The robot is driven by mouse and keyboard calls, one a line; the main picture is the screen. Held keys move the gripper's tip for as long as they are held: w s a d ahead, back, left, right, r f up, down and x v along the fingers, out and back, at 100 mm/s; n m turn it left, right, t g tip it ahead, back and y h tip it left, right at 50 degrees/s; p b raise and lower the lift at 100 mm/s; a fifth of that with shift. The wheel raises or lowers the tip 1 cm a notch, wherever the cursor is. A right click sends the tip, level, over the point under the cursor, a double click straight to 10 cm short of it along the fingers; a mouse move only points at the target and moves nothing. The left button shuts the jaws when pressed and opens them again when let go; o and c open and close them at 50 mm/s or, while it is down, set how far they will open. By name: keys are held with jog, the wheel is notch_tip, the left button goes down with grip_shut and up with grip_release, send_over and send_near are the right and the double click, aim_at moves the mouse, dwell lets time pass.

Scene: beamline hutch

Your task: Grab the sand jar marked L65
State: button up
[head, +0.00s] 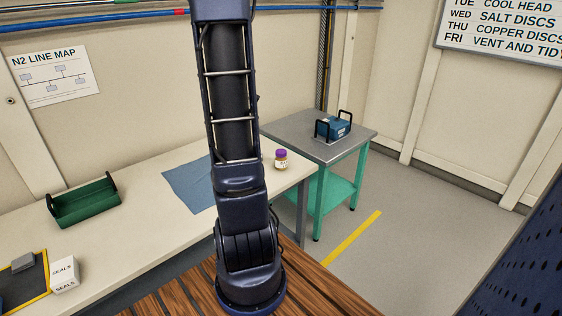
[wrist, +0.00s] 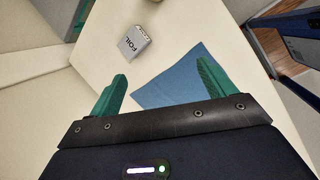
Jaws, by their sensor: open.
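A small jar (head: 281,160) with a purple lid and a pale label stands upright on the long cream bench, near its right end in the head view. Its label is too small to read, so I cannot tell whether it says L65. The gripper is outside the head view.
A green tray (head: 84,205), a SEALS box (head: 65,274) and a yellow-edged dark mat (head: 31,290) are on the bench's left part. The cloth (head: 190,184) lies left of my arm. A steel table (head: 348,143) at right carries a blue case (head: 336,128).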

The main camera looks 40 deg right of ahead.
aim_at(279, 152)
jog(key=d+f+n, duration=0.2)
jog(key=d+f, duration=0.4)
jog(key=d+f+n+g, duration=0.1)
jog(key=d+f+n, duration=0.1)
jog(key=d+f, duration=0.4)
jog(key=s+d+f+n, duration=0.1)
jog(key=d+f+n, duration=0.1)
jog(key=d+f, duration=0.4)
jog(key=shift+s+d+f+g, duration=0.15)
jog(key=shift+f+g, duration=0.15)
jog(key=shift+f, duration=0.35)
jog(key=shift+s+x, duration=0.15)
jog(key=shift+x, duration=1.2)
jog(key=shift+s+x, duration=0.1)
jog(key=shift+x, duration=1.2)
jog(key=c, duration=1.3)
